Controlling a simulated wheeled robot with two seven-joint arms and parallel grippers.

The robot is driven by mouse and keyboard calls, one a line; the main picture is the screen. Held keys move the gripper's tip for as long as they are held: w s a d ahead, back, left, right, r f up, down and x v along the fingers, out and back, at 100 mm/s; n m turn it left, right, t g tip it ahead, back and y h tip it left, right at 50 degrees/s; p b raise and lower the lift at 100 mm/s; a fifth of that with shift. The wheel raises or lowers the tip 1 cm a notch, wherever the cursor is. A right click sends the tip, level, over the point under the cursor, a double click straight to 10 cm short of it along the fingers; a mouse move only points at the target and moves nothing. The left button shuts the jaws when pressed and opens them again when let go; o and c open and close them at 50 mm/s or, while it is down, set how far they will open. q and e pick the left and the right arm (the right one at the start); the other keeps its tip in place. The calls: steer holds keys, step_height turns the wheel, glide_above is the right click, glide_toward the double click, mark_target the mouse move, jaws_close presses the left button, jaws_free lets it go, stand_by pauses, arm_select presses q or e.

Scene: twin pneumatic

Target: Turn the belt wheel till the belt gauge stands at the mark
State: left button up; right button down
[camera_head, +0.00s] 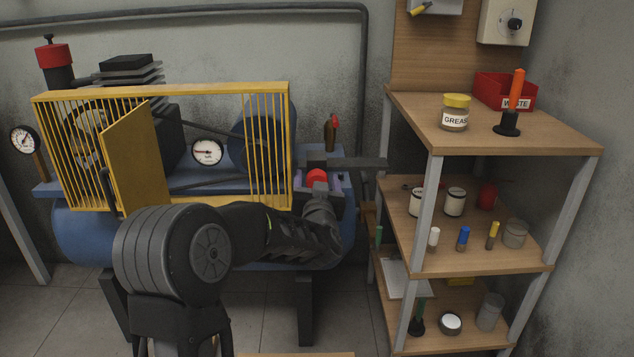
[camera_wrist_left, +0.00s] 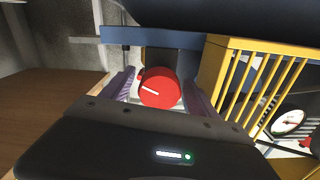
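A round red wheel (camera_head: 317,177) with a white line on its face sits at the right end of the blue machine, right of the yellow guard. It also shows in the left wrist view (camera_wrist_left: 158,90). My left gripper (camera_head: 319,184) is around it, one finger on each side. In the left wrist view my left gripper (camera_wrist_left: 160,95) shows small gaps between the fingers and the wheel, so it is open. A white dial gauge (camera_head: 207,152) sits behind the guard bars, also in the left wrist view (camera_wrist_left: 288,122). Its mark is too small to read. My right gripper is not in view.
The yellow guard (camera_head: 190,90) stands close left of the wheel, its small door (camera_head: 137,160) swung open. Another gauge (camera_head: 24,140) is at far left. A wooden shelf unit (camera_head: 500,125) with jars and a red waste bin (camera_head: 503,90) stands to the right.

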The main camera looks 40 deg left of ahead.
arm_select(q)
steer(key=c, duration=1.3)
steer(key=shift+c, duration=0.2)
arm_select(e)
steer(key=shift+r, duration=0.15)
arm_select(q)
steer(key=shift+r+m+p, duration=0.15)
steer(key=shift+m+p, duration=0.65)
steer(key=shift+p, duration=0.4)
steer(key=m+p, duration=0.9)
steer(key=shift+r+p, duration=0.1)
steer(key=shift+p, duration=0.3)
steer(key=shift+m+p, duration=0.75)
steer(key=shift+m, duration=0.35)
steer(key=m+p, duration=0.3)
steer(key=m, duration=0.1)
steer(key=shift+m+p, duration=0.55)
steer(key=shift+m, duration=0.45)
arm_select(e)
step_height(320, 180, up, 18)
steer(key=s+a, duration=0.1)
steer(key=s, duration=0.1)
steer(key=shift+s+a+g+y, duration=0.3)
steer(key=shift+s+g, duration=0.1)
arm_select(q)
steer(key=shift+f, duration=0.2)
